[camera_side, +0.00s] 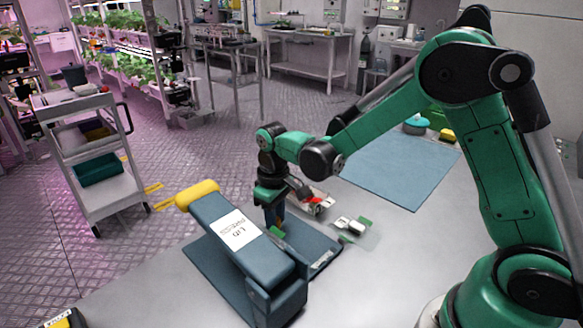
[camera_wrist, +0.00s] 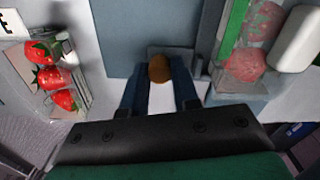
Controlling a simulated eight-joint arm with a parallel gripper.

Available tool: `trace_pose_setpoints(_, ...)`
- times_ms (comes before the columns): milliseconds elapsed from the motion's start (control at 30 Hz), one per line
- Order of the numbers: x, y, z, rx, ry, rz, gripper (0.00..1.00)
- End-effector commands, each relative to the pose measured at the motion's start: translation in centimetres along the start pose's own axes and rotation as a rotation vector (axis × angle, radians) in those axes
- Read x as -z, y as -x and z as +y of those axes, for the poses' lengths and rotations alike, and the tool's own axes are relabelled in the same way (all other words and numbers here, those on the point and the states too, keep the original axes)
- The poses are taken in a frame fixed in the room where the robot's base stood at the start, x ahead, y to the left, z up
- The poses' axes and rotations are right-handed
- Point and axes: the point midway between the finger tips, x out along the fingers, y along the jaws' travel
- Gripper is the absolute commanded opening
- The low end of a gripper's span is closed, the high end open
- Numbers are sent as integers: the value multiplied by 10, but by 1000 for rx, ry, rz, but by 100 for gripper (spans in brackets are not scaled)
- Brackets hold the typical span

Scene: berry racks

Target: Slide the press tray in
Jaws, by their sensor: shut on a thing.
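The press stands at front centre in the side view, with a blue-grey base (camera_side: 213,268) and a long lid (camera_side: 216,217) with a white label and a yellow handle (camera_side: 197,193). A flat blue-grey piece, seemingly the press tray (camera_side: 318,252), sticks out to the right from behind the lid. My gripper (camera_side: 277,224) points down beside the lid, on its far side. In the wrist view my gripper (camera_wrist: 160,85) is shut on a brown knob (camera_wrist: 159,68) at the edge of a blue-grey surface (camera_wrist: 150,25). The lid hides part of the tray.
A small pack with red strawberries (camera_wrist: 50,77) lies left in the wrist view. A clear container (camera_wrist: 248,85) with pinkish berries lies right, near a white rounded thing (camera_wrist: 296,40). A blue mat (camera_side: 400,170) lies behind. A grey cart (camera_side: 88,150) stands left.

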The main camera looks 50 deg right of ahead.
Motion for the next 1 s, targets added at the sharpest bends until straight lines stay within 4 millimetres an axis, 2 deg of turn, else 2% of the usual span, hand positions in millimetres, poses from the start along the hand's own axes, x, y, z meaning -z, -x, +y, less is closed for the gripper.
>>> trace_pose_setpoints(67,1,0,0,0,-1,3,0)
trace_pose_setpoints(100,1,0,0,0,-1,4,28)
trace_pose_setpoints(133,1,0,0,0,-1,4,36)
trace_pose_setpoints(167,0,0,0,0,-1,3,39)
trace_pose_setpoints(467,0,1,0,0,0,2,39)
trace_pose_setpoints(567,0,10,1,0,0,2,39)
trace_pose_setpoints(800,0,44,0,0,0,2,39)
trace_pose_setpoints(1000,0,56,0,0,0,2,39)
